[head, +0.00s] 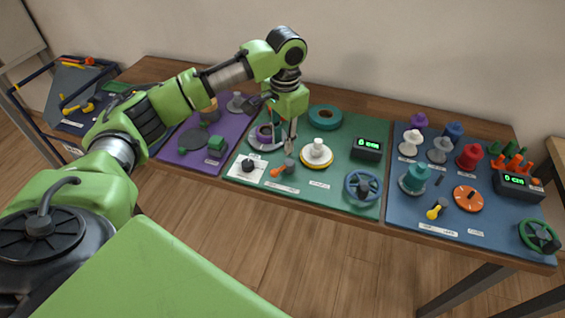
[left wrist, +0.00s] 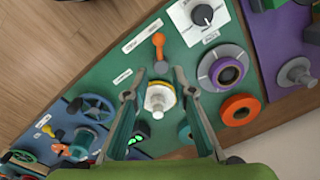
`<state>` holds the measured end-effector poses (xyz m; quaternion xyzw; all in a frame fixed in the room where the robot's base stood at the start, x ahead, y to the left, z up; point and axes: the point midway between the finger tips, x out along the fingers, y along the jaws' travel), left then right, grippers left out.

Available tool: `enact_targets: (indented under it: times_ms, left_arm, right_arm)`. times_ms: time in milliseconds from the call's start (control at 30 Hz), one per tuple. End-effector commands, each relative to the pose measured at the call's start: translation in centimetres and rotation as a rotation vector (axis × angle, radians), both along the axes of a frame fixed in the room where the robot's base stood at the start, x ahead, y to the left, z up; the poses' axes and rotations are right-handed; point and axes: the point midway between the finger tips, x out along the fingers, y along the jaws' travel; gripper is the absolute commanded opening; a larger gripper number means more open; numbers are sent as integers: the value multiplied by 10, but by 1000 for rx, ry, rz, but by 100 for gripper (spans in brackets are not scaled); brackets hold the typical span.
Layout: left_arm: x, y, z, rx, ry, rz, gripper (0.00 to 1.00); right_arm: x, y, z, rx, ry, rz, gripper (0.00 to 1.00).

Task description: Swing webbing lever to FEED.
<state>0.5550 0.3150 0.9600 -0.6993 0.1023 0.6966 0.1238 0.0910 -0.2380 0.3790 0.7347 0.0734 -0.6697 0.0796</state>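An orange lever (head: 280,171) with a grey round part stands near the front edge of the green panel (head: 240,170). It also shows in the left wrist view (left wrist: 158,46), beyond my fingertips. Small labels lie beside it, too small to read, so I cannot confirm it is the webbing lever or which side is FEED. My left gripper (head: 287,146) is above the green panel, behind the lever and left of a white spool (head: 318,153). In the left wrist view its two fingers (left wrist: 154,85) are apart, with nothing held. My right gripper is out of view.
A white plate with a black knob (head: 248,166) is left of the lever. A purple ring (left wrist: 227,72) and an orange ring (left wrist: 240,108) are nearby. A blue handwheel (head: 363,187) and a display box (head: 368,147) are to the right. A yellow lever (head: 437,208) is on the blue panel.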

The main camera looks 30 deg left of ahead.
Motion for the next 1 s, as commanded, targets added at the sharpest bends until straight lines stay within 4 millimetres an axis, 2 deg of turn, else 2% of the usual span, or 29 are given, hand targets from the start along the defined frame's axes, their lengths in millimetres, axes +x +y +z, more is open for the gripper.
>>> enact_targets:
  times_ms: [200,400,600,900,1000]
  left_arm:
    - [-1,2,-48,1,4,0,24]
    - [0,2,-81,0,2,-1,24]
    - [0,3,-97,1,0,-2,24]
    - [1,3,-99,1,-1,-2,24]
    - [1,3,-99,1,-1,-2,0]
  right_arm:
    - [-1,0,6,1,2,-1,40]
    - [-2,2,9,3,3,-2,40]
    - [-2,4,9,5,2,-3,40]
    - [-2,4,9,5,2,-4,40]
    - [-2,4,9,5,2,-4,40]
